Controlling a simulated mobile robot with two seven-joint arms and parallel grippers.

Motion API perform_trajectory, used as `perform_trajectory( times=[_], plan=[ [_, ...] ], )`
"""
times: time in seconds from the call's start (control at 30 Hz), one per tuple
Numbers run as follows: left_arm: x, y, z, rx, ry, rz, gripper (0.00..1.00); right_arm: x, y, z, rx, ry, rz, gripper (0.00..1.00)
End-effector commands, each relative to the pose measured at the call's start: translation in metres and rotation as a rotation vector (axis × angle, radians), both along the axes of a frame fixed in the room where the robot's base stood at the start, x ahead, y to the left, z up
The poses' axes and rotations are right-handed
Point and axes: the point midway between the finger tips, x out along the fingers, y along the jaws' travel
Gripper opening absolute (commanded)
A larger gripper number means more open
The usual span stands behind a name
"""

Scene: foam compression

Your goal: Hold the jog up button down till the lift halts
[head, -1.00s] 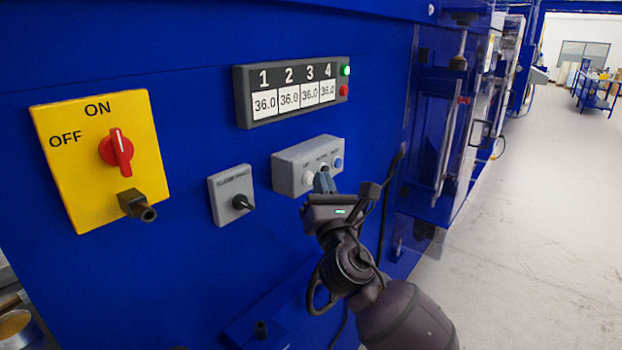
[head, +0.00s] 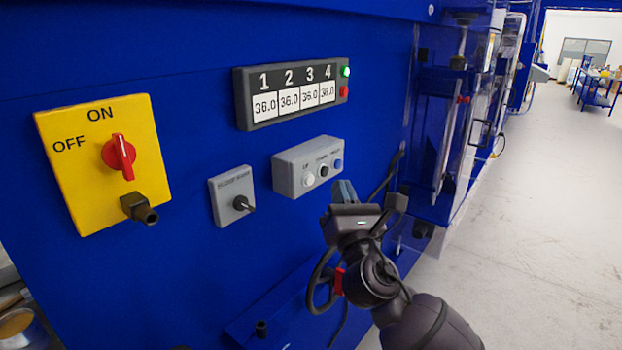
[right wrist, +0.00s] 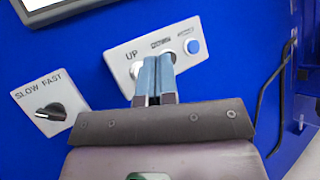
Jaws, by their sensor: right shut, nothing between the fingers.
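The grey button box (head: 300,170) is on the blue machine panel, with a white button marked UP (head: 308,180), a black button (head: 323,171) and a blue button (head: 338,163). My right gripper (head: 344,187) is shut and empty, below and right of the box in the head view, apart from the buttons. The white UP button (right wrist: 136,69) shows partly beside the left finger. My left gripper is not in view.
A display (head: 292,92) reads 36.0 in its columns, with a green lamp (head: 346,71) lit. A speed switch (head: 232,195) and a yellow ON/OFF plate (head: 104,162) sit left of the box. A clear guard (head: 440,130) stands right.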

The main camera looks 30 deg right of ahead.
Motion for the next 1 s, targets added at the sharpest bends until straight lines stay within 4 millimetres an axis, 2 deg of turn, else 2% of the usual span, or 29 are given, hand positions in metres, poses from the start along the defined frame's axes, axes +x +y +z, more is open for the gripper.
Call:
perform_trajectory(
  times=[0.23, 0.77, 0.87, 1.0],
  plan=[
    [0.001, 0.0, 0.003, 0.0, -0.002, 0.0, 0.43, -0.014, -0.006, 0.0, -0.001, 0.0, 0.0, 0.0],
    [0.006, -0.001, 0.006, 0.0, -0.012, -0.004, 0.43, -0.015, -0.006, 0.0, -0.001, 0.0, 0.001, 0.0],
    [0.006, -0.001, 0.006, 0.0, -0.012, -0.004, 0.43, -0.015, -0.006, 0.0, 0.026, -0.007, 0.016, 0.0],
    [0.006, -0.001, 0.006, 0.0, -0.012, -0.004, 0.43, -0.014, -0.004, 0.0, 0.158, -0.038, 0.103, 0.0]
  ],
)
